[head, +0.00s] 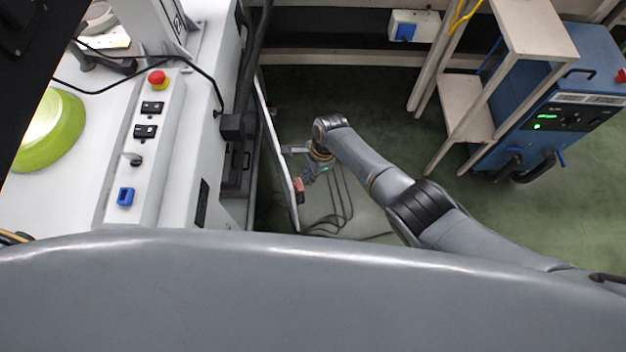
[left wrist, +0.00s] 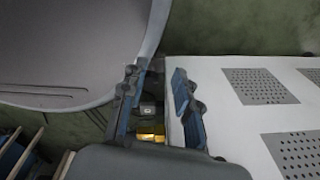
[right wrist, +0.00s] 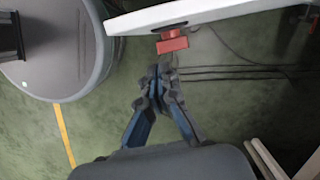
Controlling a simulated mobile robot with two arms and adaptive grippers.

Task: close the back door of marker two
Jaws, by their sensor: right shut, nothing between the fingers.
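The back door of the marker (head: 276,140) is a thin white panel seen nearly edge-on in the head view, standing open at the right side of the white machine (head: 228,60). A red handle (head: 298,186) sits on the door's outer side. In the right wrist view the door (right wrist: 200,13) crosses the top and its red handle (right wrist: 172,43) points toward my gripper. My right gripper (right wrist: 160,76) is shut and empty, with its tips just short of the handle. In the left wrist view my left gripper (left wrist: 157,92) is open and empty, beside a white perforated panel (left wrist: 220,120).
A blue unit (head: 560,115) and a beige stand (head: 460,100) are on the right in the head view. Black cables (head: 340,200) lie on the green floor near the door. A lime-green round object (head: 50,130) sits on the white machine top at left.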

